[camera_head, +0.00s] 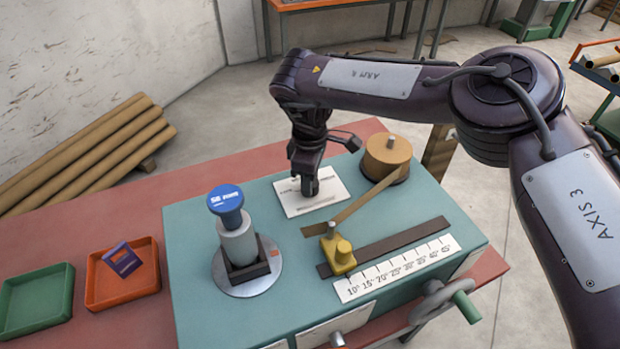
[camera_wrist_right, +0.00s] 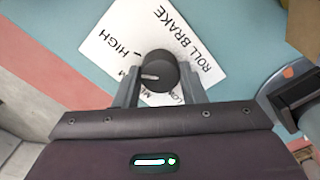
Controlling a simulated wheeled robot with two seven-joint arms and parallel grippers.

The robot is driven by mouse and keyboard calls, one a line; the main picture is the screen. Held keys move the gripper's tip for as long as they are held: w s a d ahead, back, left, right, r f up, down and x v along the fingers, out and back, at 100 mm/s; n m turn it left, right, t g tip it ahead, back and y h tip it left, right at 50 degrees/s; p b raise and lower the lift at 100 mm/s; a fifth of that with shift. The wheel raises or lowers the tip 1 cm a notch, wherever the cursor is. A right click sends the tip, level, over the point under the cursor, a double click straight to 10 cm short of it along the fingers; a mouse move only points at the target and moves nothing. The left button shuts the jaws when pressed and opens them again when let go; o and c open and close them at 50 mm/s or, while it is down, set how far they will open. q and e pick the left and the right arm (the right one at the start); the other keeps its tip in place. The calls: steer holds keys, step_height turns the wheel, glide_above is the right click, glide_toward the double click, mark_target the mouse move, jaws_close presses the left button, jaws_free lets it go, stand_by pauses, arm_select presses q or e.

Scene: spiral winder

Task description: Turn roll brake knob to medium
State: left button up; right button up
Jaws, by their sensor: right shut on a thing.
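The roll brake knob (camera_wrist_right: 160,68) is a round black knob on a white label plate (camera_wrist_right: 205,40) marked ROLL BRAKE, with HIGH readable and the other words partly covered. Its white pointer line points left in the right wrist view, below the HIGH tick, toward a partly hidden M. My right gripper (camera_wrist_right: 160,86) is shut on the knob, one finger on each side. In the head view my right gripper (camera_head: 310,188) reaches down onto the label plate (camera_head: 335,203) and hides most of the knob. My left gripper is not in view.
The teal machine top (camera_head: 190,235) carries a blue-capped post (camera_head: 238,240) at left, a brown roll (camera_head: 387,155) at right and a yellow slider (camera_head: 340,252) by an angle scale (camera_head: 395,270). Green (camera_head: 37,302) and orange (camera_head: 123,297) trays lie left. A handwheel (camera_head: 430,300) sits front right.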

steer(key=n, duration=0.5)
steer(key=shift+n, duration=0.3)
steer(key=n, duration=0.4)
steer(key=shift+n, duration=0.3)
steer(key=shift+r, duration=0.1)
steer(key=o, duration=1)
step_height(320, 180, up, 8)
steer(key=shift+f+b, duration=0.15)
steer(key=shift+b, duration=0.55)
